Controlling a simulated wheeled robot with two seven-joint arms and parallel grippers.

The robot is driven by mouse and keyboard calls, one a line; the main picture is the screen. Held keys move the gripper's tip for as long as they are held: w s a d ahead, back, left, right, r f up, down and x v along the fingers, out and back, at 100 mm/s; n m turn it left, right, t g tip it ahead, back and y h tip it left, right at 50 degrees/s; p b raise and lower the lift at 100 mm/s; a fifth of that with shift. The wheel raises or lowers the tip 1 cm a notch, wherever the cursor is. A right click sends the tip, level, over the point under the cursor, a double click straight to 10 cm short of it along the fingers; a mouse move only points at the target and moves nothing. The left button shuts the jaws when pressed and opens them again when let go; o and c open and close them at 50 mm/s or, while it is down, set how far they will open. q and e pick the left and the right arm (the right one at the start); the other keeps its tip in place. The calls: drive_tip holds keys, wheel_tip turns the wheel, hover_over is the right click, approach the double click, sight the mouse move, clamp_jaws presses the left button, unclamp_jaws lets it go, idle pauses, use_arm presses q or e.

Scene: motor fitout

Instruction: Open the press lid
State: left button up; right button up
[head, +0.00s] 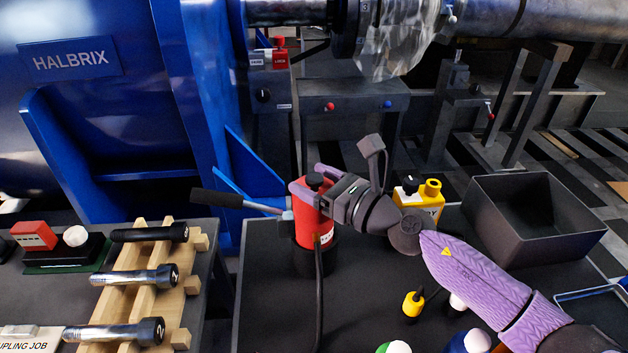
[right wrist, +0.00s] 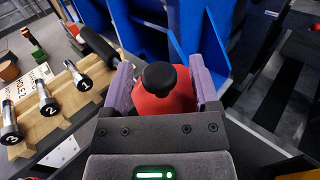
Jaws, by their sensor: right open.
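A red cylinder (head: 312,226) with a black cap (head: 316,181) and a black-gripped lever (head: 216,198) stands on the dark right-hand table. My right gripper (head: 306,178) is at its top, with the purple fingers apart. In the right wrist view the black cap (right wrist: 158,76) and red top (right wrist: 165,104) lie between the open fingers (right wrist: 163,88); I cannot tell whether they touch. No part is clearly marked as the press lid. My left gripper is not in view.
A yellow block with knobs (head: 434,196) and an empty dark bin (head: 538,251) stand to the right. Several bolts lie on a wooden rack (head: 140,258) at left. The blue HALBRIX machine (head: 70,62) rises behind. A black hose (head: 319,300) runs down from the cylinder.

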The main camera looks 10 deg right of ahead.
clamp_jaws()
idle(0.3)
idle(1.0)
